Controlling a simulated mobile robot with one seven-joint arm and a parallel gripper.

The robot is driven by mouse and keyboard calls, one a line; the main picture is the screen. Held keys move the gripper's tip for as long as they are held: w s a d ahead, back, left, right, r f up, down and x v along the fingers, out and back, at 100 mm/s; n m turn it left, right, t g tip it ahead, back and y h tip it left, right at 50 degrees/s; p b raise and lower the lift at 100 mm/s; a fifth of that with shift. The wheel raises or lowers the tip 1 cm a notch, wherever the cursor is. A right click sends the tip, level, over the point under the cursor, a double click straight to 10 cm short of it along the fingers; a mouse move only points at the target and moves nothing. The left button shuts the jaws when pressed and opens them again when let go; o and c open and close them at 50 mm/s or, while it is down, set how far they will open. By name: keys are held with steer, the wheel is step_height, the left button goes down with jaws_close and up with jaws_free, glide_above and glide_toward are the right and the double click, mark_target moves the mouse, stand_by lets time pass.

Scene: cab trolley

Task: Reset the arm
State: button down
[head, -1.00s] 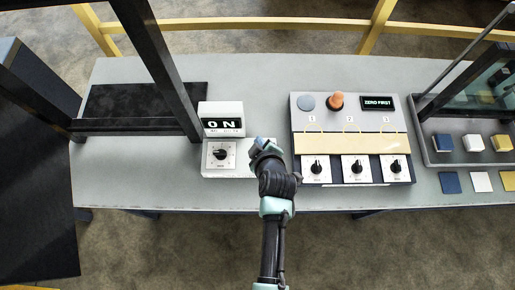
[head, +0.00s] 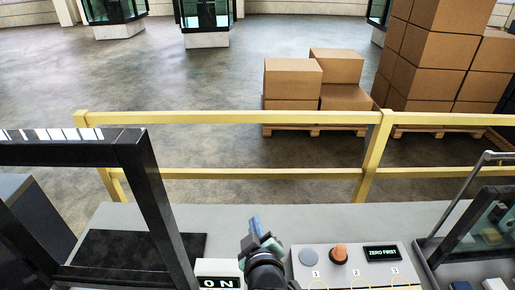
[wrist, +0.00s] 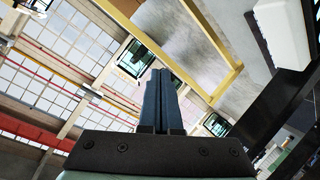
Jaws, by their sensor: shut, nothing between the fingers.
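My gripper (head: 258,236) stands up over the grey table (head: 335,217), between the ON display and the control panel in the head view. In the wrist view its two dark fingers (wrist: 161,90) are pressed together with nothing between them. The wrist camera looks up past the fingers toward the ceiling windows and the yellow rail. The lower part of my arm is cut off by the bottom edge of the head view.
The white ON display (head: 218,268) is left of my arm. The panel (head: 325,259) with an orange button (head: 340,252) is on the right. A black frame (head: 160,205) rises at left, a glass-sided tray (head: 470,235) at right. A yellow railing (head: 235,118) runs behind the table.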

step_height(320, 180, up, 27)
steer(key=m+t+b, duration=0.1)
steer(key=m+t, duration=0.3)
steer(key=t, duration=0.3)
steer(key=s+r+m+t, duration=0.2)
steer(key=s+r+t, duration=0.1)
steer(key=s+r, duration=0.5)
steer(key=s+r+m+t+h+b, duration=0.1)
steer(key=s+r+m+t, duration=0.1)
steer(key=s+r, duration=0.6)
step_height(320, 180, up, 7)
steer(key=shift+s+d+r+m+t+h, duration=0.2)
steer(key=shift+d+m+t+h, duration=0.1)
steer(key=shift+t, duration=0.6)
steer(key=shift+f, duration=0.1)
